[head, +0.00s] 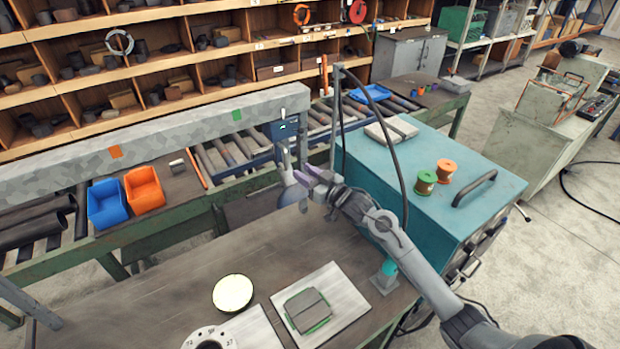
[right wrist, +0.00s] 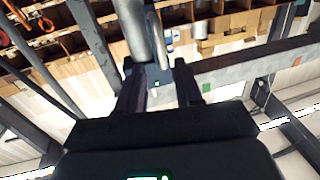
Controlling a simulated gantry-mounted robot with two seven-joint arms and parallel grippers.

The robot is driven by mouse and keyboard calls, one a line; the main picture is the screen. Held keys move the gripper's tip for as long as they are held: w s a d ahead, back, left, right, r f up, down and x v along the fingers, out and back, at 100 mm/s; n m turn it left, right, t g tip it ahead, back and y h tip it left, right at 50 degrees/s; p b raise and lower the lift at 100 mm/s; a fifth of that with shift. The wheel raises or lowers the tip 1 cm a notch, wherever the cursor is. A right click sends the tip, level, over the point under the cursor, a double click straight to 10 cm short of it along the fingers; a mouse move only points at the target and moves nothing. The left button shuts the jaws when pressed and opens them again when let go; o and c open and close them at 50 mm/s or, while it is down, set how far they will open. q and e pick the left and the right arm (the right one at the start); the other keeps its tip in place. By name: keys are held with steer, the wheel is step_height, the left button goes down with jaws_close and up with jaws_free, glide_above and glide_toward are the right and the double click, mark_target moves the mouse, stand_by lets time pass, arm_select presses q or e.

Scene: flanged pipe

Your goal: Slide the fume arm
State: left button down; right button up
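The fume arm (head: 303,140) hangs by a dark blue carriage (head: 283,129) near the right end of a long grey beam. Its pale hood (head: 291,190) is low, above the back edge of the workbench. My right gripper (head: 310,178), with dark purple fingers, is right beside the arm's lower part, partly overlapping it. In the right wrist view the fingers (right wrist: 161,88) are spread apart, with a grey tube (right wrist: 145,35) reaching down toward the gap between them. I cannot tell whether a finger touches it. My left gripper is not in view.
The beam (head: 150,137) carries orange and green marks. A teal cabinet (head: 440,225) with two spools stands close to my right arm. The workbench (head: 150,295) holds a round yellowish disc (head: 233,293), a flange (head: 208,338) and a plate. Blue and orange bins sit behind.

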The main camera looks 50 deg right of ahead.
steer(key=shift+s, duration=0.85)
